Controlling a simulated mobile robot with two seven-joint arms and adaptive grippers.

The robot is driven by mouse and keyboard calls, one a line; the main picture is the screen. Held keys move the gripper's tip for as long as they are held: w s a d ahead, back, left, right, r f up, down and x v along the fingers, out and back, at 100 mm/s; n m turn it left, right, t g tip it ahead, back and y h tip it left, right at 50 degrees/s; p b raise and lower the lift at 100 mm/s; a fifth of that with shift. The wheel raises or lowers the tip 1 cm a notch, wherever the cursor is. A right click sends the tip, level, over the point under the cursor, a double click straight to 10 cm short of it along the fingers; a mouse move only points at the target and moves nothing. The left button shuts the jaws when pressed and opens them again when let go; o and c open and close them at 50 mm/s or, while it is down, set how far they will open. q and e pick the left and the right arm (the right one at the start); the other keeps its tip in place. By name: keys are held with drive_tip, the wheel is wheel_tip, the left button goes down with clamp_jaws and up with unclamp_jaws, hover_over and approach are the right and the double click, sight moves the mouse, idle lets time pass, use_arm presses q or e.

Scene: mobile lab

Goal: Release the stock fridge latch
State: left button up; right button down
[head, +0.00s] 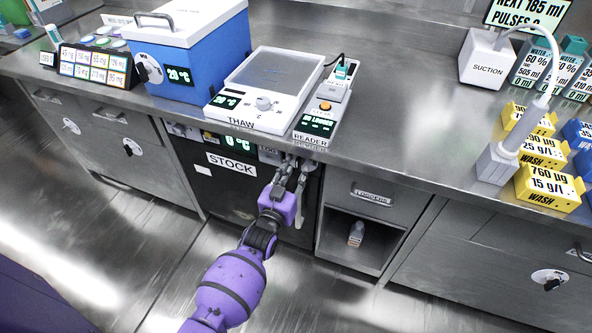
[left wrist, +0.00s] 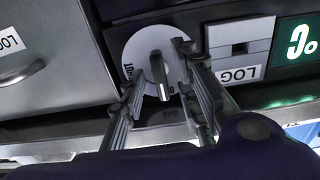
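The stock fridge has a dark front with a STOCK label (head: 231,163) and a green 0 °C display (head: 230,141), set under the counter. In the left wrist view the latch (left wrist: 158,72) is a metal lever on a round white dial. My left gripper (head: 294,169) is at the upper right of the fridge front and covers the dial in the head view. In the left wrist view its fingers (left wrist: 159,72) stand apart, one on each side of the lever. I cannot tell whether either finger touches it. My right gripper is not in view.
A LOG slot (left wrist: 240,50) sits beside the dial. The counter edge overhangs the fridge, with the THAW unit (head: 262,88) and the READER (head: 325,103) above. An open cubby (head: 345,250) is to the right. The floor in front is clear.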

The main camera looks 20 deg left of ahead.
use_arm(q)
drive_tip(key=s, duration=1.1)
drive_tip(key=shift+s+a, duration=0.2)
drive_tip(key=shift+s, duration=0.1)
